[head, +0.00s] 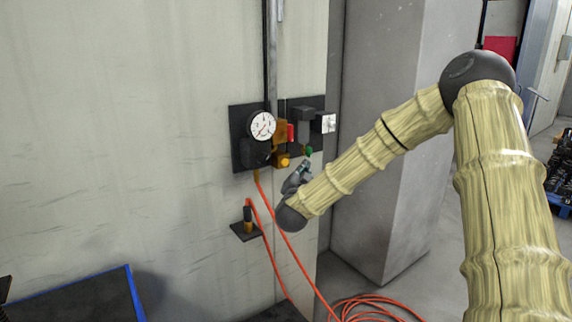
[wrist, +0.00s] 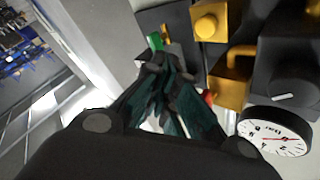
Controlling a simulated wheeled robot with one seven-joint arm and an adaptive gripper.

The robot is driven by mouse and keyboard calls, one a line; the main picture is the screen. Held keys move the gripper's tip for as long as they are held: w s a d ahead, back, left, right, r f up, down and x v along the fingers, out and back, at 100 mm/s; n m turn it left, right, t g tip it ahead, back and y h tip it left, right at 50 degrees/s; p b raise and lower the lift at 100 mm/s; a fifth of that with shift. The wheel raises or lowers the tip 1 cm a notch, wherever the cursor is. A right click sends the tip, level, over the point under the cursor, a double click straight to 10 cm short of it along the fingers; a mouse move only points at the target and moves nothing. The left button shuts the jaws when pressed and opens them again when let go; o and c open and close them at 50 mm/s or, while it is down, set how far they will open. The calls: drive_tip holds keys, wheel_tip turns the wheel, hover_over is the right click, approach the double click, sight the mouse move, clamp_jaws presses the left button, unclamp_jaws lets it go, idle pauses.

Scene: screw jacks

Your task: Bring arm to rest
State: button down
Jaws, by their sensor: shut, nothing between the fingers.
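My arm reaches in from the right in the head view, bent at a dark joint. My gripper (head: 302,172) is at its end, in front of the lower right part of a dark wall panel (head: 240,125). In the wrist view the gripper (wrist: 157,68) has its fingers together with nothing between them. The fingertips overlap the panel's fittings in the picture; I cannot tell whether they touch. A round white gauge (head: 262,126) is on the panel, and it also shows at the lower right of the wrist view (wrist: 275,137).
The panel carries a yellow knob (head: 283,160), a red part (head: 291,133) and a green part (head: 309,152). An orange hose (head: 285,240) hangs down to coils on the floor (head: 370,305). A grey pillar (head: 385,150) stands behind my arm. A blue-edged dark surface (head: 85,300) is at lower left.

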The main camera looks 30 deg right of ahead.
idle(0.3)
drive_tip(key=s+a+f+n+y, duration=0.1)
drive_tip(key=a+f+n+y, duration=0.2)
drive_tip(key=a+f, duration=0.45)
drive_tip(key=s+a+f+n+y, duration=0.1)
drive_tip(key=a+f+n+y, duration=0.25)
drive_tip(key=f, duration=0.75)
drive_tip(key=s+a+f+n+g+y, duration=0.2)
drive_tip(key=s+a+f, duration=0.35)
drive_tip(key=f, duration=0.45)
drive_tip(key=s+a+f+n+g+y, duration=0.2)
drive_tip(key=s+a+f, duration=0.3)
drive_tip(key=f, duration=0.4)
drive_tip(key=s+a+f+n+g+y+b, duration=0.1)
drive_tip(key=s+a+f+g, duration=0.2)
drive_tip(key=s+f, duration=0.55)
drive_tip(key=s+a+f+n+g+y, duration=0.1)
drive_tip(key=s+a+f+n+g, duration=0.3)
drive_tip(key=s, duration=0.8)
drive_tip(key=s+f+g, duration=0.2)
drive_tip(key=s, duration=0.7)
drive_tip(key=s+f+g, duration=0.1)
drive_tip(key=s+f, duration=0.2)
drive_tip(key=s, duration=0.5)
drive_tip(key=shift+s+g, duration=0.35)
drive_tip(key=shift+g, duration=0.05)
